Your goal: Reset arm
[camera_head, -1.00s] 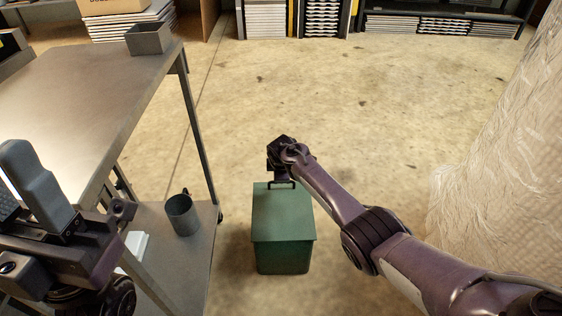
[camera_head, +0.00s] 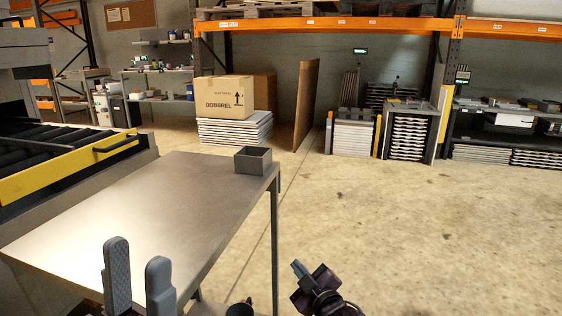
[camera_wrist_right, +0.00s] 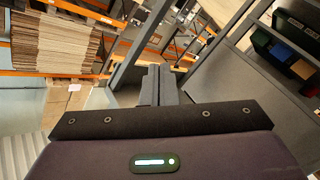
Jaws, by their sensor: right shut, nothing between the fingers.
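My right gripper (camera_head: 298,268) is at the bottom of the head view, to the right of the metal table's leg. It is shut and empty. Its fingers (camera_wrist_right: 158,85) stand side by side in the right wrist view with nothing between them. My left gripper (camera_head: 139,280) is at the bottom left of the head view, in front of the table. Its two grey fingers point up with a gap between them, and nothing shows in the gap. The green bin is not seen in the head view.
The metal table (camera_head: 130,210) carries a small grey open box (camera_head: 253,160) at its far right corner. A yellow-edged roller conveyor (camera_head: 60,165) stands at the left. A cardboard box (camera_head: 230,97) and racks are at the back. The concrete floor (camera_head: 400,220) at the right is clear.

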